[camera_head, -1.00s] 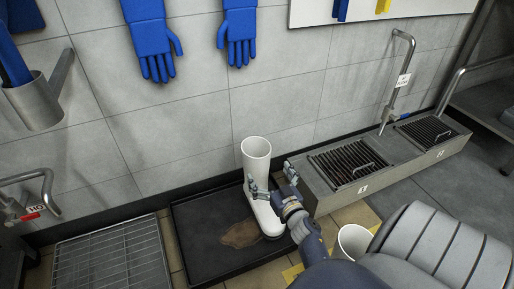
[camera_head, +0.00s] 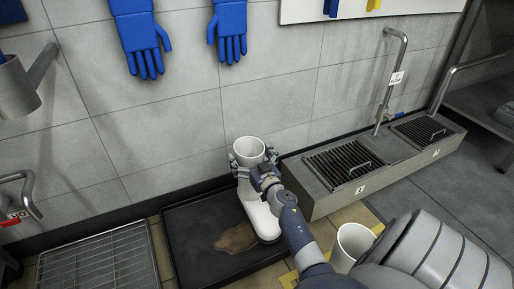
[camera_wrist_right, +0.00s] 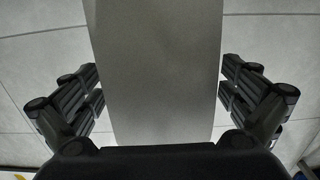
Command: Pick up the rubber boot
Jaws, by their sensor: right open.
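The white rubber boot (camera_head: 262,217) stands upright in a black tray (camera_head: 190,272) by the wall, its toe toward me. My right gripper (camera_head: 254,165) is around the upper shaft, just below the boot's opening, with one finger on each side. In the right wrist view the boot shaft (camera_wrist_right: 158,75) fills the middle between the open fingers of the gripper (camera_wrist_right: 160,95), and a gap shows on both sides. My right forearm hides part of the boot's right side. My left gripper is not in view.
A brown puddle (camera_head: 236,238) lies in the tray. A grey trough with grates (camera_head: 345,163) stands to the right. A white container (camera_head: 352,243) is at the lower right. A wire rack (camera_head: 98,262) lies to the left. Blue gloves (camera_head: 141,45) hang above.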

